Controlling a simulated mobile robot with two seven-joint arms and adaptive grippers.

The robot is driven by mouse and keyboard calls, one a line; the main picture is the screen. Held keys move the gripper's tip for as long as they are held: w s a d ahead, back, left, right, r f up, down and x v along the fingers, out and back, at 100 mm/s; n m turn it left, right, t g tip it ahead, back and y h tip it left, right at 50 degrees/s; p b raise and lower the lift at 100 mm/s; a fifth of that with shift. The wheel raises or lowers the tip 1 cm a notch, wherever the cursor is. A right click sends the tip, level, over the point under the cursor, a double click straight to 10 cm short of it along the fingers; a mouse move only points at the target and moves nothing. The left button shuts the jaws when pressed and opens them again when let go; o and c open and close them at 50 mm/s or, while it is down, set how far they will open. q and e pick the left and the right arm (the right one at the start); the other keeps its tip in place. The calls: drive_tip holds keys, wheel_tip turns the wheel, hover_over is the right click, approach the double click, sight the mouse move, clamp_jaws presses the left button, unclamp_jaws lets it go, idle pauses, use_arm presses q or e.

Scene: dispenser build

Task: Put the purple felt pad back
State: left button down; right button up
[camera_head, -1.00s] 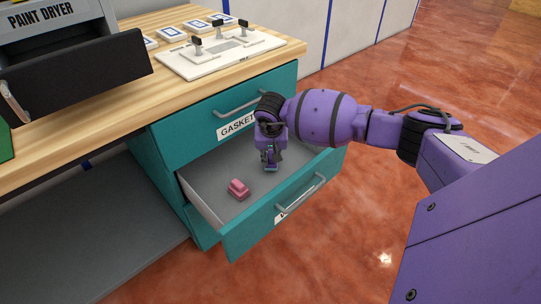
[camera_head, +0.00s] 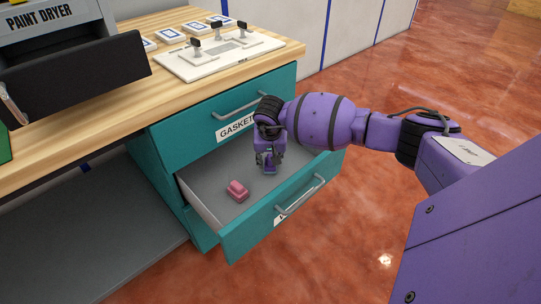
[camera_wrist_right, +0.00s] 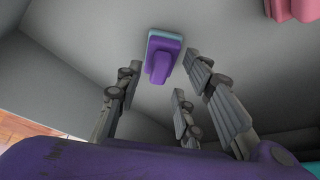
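The purple felt pad (camera_head: 269,170) is a small purple block with a handle-like top on a light blue base. It appears to sit on the grey floor of the open drawer (camera_head: 217,207). In the right wrist view the pad (camera_wrist_right: 164,56) lies just beyond the fingertips, with no finger seen touching it. My right gripper (camera_head: 268,159) is inside the drawer, pointing down over the pad. Its fingers (camera_wrist_right: 165,85) are spread apart and hold nothing. In the head view they partly hide the pad. My left gripper is not in view.
A pink pad (camera_head: 237,190) lies in the same drawer, left of my gripper. The closed GASKET drawer (camera_head: 190,133) is above. A white board with black-handled stamps (camera_head: 222,58) stands on the wooden worktop (camera_head: 60,120). The paint dryer's dark tray (camera_head: 75,75) is at left.

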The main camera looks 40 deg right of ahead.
drive_tip(key=p+v, duration=0.3)
drive_tip(key=v, duration=0.8)
drive_tip(key=shift+r, duration=0.3)
drive_tip(key=shift+s, duration=0.1)
